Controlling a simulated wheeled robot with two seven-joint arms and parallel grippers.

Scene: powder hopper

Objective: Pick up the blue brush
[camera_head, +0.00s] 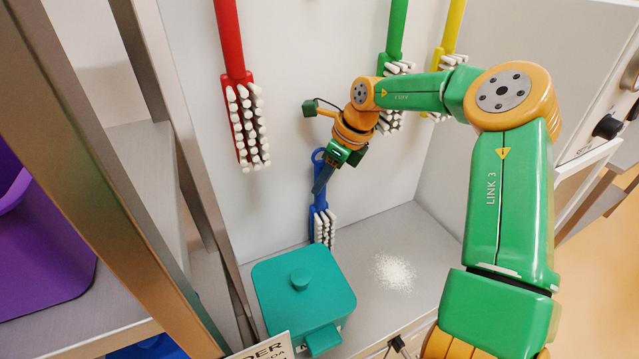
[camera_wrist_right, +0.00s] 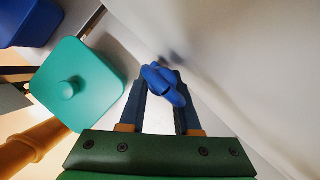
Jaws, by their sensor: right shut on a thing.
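The blue brush (camera_head: 317,224) is upright against the pale back wall, its white bristles facing right, just above the grey surface. My right gripper (camera_head: 322,184) reaches down to its upper part from above and is shut on its handle. The handle's looped top shows just left of the gripper. In the right wrist view the blue brush (camera_wrist_right: 164,88) sits between the tips of the two dark fingers, and its bristles are hidden there. My left gripper is in neither view.
A teal lidded box (camera_head: 275,277) stands below and left of the brush. White powder (camera_head: 395,272) lies on the surface to the right. Red (camera_head: 232,120), green (camera_head: 397,35) and yellow (camera_head: 453,30) brushes hang above. A purple bin (camera_head: 40,245) is on the left shelf.

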